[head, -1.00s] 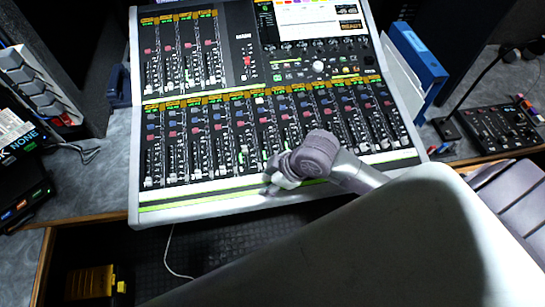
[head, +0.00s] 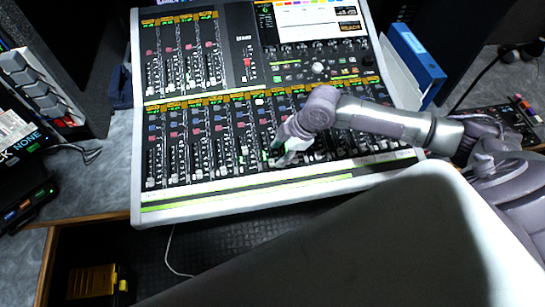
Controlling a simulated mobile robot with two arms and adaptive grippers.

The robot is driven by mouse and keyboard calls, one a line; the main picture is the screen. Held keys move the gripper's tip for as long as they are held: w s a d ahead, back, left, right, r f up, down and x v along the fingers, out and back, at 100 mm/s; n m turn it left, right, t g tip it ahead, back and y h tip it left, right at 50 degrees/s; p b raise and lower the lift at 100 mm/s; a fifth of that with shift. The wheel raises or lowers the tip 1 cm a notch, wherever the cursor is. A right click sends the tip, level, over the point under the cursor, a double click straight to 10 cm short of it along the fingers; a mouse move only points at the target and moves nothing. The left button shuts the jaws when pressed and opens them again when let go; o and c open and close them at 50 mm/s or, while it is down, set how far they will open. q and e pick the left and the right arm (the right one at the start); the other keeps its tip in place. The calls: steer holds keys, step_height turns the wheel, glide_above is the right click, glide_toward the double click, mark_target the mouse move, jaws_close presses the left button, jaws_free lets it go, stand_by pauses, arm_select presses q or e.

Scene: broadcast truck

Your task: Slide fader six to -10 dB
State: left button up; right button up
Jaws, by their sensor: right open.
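The mixing console (head: 190,207) fills the middle of the head view, with a long lower bank of faders (head: 197,160) and a shorter upper bank (head: 184,68). My right gripper (head: 278,152) is over the lower bank, right of its middle, with its fingers low among the fader slots. It is open. Whether it touches a cap I cannot tell. The gripper and my right forearm hide several faders there, so fader six and its cap are not clearly seen. The scale marks are too small to read. My left gripper is not in view.
A blue binder (head: 417,62) and white papers stand right of the console. A small control panel (head: 512,120) lies at the far right, partly behind my arm. Grey box-like units (head: 40,85) stand at the left. A yellow case (head: 95,282) is below the desk.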

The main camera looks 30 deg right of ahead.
mark_target(270, 162)
steer(key=x, duration=0.5)
steer(key=shift+f, duration=0.1)
jaws_close()
